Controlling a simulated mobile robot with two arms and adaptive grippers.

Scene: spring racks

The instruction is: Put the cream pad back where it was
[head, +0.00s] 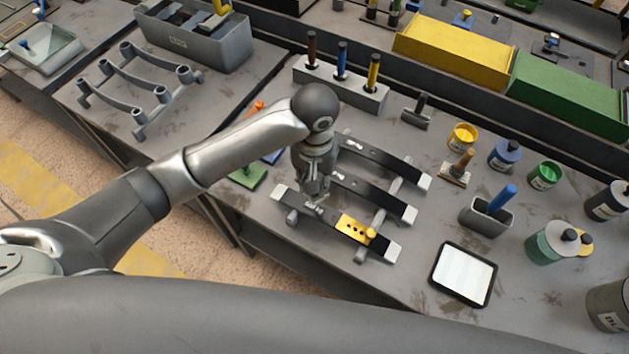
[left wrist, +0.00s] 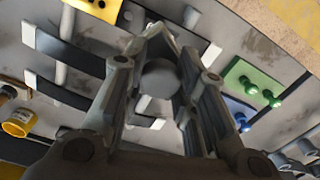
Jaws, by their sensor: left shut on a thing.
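My left gripper (head: 318,200) points down over the near dark leaf spring (head: 292,200), left of a yellow pad (head: 353,228) with dark dots and a yellow knob. In the left wrist view its fingers are shut on a grey round knob (left wrist: 159,79). What lies under the knob is mostly hidden by the fingers, and I cannot tell whether it is the cream pad. I make out no clearly cream pad elsewhere. The near spring lies on a grey rack with two more dark springs (head: 375,197) behind it, all with white ends. My right gripper is not in view.
A green pad (head: 247,174) lies left of the rack, with orange and blue pieces near it. A tablet (head: 463,274), a grey cup (head: 486,217) and paint pots stand to the right. A block with upright handles (head: 340,91) stands behind.

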